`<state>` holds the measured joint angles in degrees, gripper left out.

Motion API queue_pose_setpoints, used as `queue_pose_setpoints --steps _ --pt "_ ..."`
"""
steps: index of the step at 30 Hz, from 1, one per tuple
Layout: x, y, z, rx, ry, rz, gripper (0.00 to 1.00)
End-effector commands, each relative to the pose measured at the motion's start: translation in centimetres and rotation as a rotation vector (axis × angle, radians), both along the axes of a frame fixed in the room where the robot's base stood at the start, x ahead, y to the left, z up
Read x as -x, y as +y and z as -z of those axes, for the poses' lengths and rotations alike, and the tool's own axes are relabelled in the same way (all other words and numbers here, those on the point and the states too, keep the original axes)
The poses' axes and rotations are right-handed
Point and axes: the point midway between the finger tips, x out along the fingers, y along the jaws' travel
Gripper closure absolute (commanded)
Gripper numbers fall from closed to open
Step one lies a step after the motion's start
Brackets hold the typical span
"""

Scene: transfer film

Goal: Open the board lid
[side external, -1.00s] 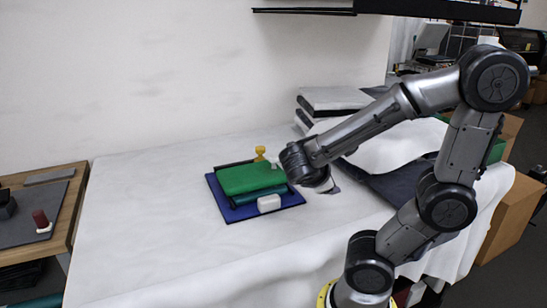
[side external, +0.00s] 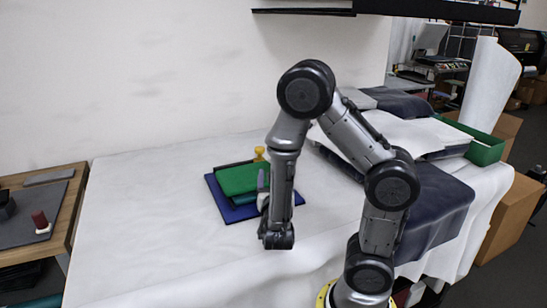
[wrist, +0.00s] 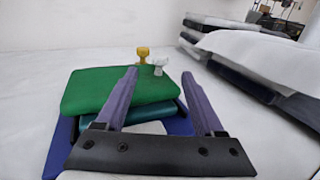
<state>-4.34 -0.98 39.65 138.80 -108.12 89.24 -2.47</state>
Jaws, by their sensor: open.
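A board with a blue base (side external: 232,211) lies on the white-covered table, left of my arm in the side view. A green lid-like panel (side external: 238,179) lies over it, above a teal part that also shows in the wrist view (wrist: 97,121). A yellow knob (wrist: 143,54) and a white knob (wrist: 160,63) stand behind the panel. A white block (wrist: 146,128) shows between my fingers near the board's front. My gripper (wrist: 159,76) is open and empty, its fingers reaching over the board's right part. Contact with the panel cannot be told.
White and dark folded cloth (side external: 395,135) is piled on the table to the right. A dark shelf (side external: 385,9) hangs above the table. A wooden side table (side external: 62,200) stands at the left. The white table left of the board is clear.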

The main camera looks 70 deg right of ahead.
Motion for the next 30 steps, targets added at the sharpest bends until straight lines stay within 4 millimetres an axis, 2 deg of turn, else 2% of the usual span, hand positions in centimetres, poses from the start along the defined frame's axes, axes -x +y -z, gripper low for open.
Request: queue_pose_setpoints --steps 21,30 --pt "-3.5 -8.7 0.0 -0.001 -0.002 0.006 0.30" --pt "-4.2 -10.3 0.0 -0.001 -0.001 0.001 0.30"
